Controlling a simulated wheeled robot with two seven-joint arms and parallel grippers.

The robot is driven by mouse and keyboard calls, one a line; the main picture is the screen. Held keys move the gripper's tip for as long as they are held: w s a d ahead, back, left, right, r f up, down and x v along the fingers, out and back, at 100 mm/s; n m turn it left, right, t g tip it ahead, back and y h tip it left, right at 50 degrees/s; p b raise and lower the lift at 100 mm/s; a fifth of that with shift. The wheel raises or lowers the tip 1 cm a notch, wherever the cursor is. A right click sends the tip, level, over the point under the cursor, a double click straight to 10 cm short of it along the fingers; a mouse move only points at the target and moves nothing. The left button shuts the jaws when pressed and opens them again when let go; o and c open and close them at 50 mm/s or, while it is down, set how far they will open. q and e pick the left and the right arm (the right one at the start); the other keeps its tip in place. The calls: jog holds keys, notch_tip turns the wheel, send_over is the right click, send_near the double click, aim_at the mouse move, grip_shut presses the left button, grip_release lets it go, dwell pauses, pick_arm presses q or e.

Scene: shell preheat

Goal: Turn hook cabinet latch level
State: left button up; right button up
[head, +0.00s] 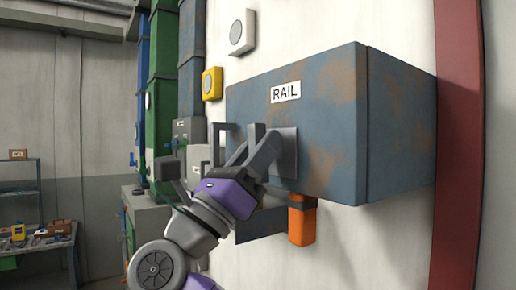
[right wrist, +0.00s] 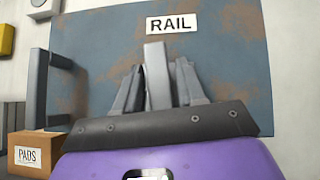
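The blue-grey, rust-stained cabinet (head: 320,110) marked RAIL is fixed to the wall; its front (right wrist: 235,70) fills much of the right wrist view. A grey latch plate (head: 286,152) sits on that front. The latch lever (right wrist: 156,75) is a grey bar standing upright below the label, not level. My right gripper (head: 260,150) reaches it from below. In the right wrist view the gripper's fingers (right wrist: 158,88) stand on either side of the lever, close against it, and appear shut on it. The lever's lower end is hidden behind the gripper. My left gripper is not in view.
A dark bar handle (right wrist: 42,85) stands out left of the latch. A PADS box (right wrist: 33,150) sits low at the left. An orange piece (head: 302,222) hangs under the cabinet. A red post (head: 460,130) stands at the right; shelves (head: 40,235) stand far left.

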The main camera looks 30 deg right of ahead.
grip_shut()
